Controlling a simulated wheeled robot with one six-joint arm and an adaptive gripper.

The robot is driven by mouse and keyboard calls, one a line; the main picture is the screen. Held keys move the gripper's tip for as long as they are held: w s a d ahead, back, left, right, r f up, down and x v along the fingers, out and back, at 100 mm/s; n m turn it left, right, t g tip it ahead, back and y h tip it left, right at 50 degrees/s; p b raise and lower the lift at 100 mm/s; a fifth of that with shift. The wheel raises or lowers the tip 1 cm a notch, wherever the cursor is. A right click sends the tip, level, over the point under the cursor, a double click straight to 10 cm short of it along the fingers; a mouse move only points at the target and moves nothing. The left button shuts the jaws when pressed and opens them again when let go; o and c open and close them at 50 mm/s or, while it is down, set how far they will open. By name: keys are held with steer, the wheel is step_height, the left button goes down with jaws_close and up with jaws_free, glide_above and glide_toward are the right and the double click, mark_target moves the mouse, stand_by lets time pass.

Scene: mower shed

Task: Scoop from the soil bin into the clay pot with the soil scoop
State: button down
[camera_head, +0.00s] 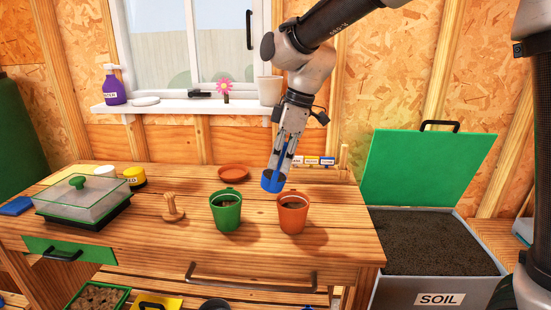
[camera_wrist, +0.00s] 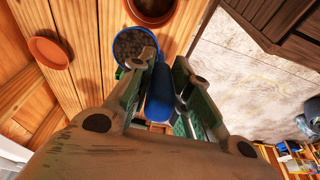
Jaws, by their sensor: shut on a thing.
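The soil scoop (camera_head: 273,181) is blue, with a round cup. My gripper (camera_head: 286,150) is shut on its handle and holds it over the bench, just behind and left of the clay pot (camera_head: 292,215). In the wrist view the blue handle (camera_wrist: 159,95) lies between the fingers of my gripper (camera_wrist: 160,82), and the cup (camera_wrist: 118,62) holds dark, speckled, soil-like material. The orange clay pot stands upright on the bench; its inside looks dark. It also shows at the top of the wrist view (camera_wrist: 153,18). The soil bin (camera_head: 437,291) stands open at right, with dark soil inside.
A green pot (camera_head: 226,213) stands left of the clay pot. A terracotta saucer (camera_head: 233,172) lies behind, and a wooden tamper (camera_head: 173,208) is to the left. The bin's raised green lid (camera_head: 427,168) stands behind its opening. The bench front right is clear.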

steer(key=d+f+y, duration=0.6)
steer(key=d+y, duration=0.3)
steer(key=y, duration=1)
steer(key=shift+s+t+y, duration=0.15)
steer(key=shift+t+y, duration=0.15)
steer(key=shift+y, duration=0.1)
stand_by(0.5)
stand_by(0.4)
